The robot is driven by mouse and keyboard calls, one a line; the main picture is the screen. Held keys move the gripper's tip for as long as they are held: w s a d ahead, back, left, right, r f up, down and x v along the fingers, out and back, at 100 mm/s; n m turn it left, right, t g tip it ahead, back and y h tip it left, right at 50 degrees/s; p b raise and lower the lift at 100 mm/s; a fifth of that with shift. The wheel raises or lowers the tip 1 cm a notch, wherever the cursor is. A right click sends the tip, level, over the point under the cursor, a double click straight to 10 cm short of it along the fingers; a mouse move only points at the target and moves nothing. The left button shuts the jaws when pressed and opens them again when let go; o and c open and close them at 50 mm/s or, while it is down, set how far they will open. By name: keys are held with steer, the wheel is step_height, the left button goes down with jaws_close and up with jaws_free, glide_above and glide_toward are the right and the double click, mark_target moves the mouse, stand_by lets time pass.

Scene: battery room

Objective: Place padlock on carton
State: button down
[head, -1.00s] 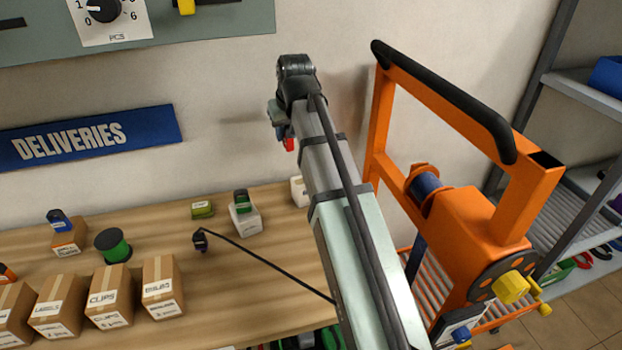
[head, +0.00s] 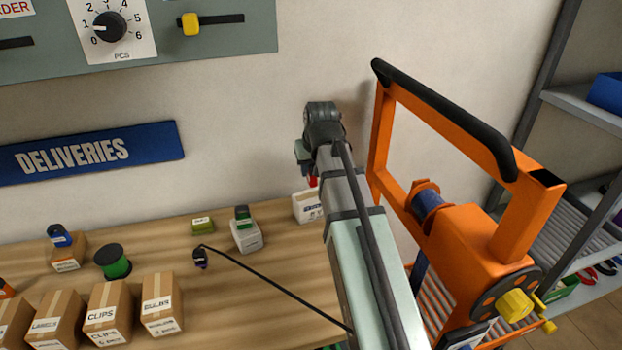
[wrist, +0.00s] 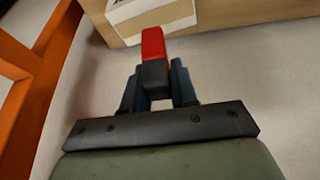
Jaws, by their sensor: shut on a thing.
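My gripper (wrist: 156,78) is shut on a red padlock (wrist: 153,43) with a dark part toward the fingers. In the head view, only a bit of the red padlock (head: 312,181) shows beside my arm. A white carton (head: 307,206) with a printed label stands at the back right of the wooden table; my arm passes close by it. The white carton (wrist: 150,16) also shows in the wrist view, just beyond the padlock, its top cut off by the frame. I cannot tell from these views how high the padlock is above the carton.
A grey-white box (head: 246,236) with a green item on top and a green block (head: 203,226) stand left of it. Several brown cartons (head: 160,303) line the table's front. A black cable crosses the table. An orange frame (head: 470,240) stands close at right.

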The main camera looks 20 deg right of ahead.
mark_target(311, 178)
steer(key=shift+f, duration=1.8)
steer(key=shift+f, duration=0.1)
steer(key=c, duration=0.9)
jaws_free()
steer(key=shift+v, duration=6.1)
steer(key=shift+w, duration=0.1)
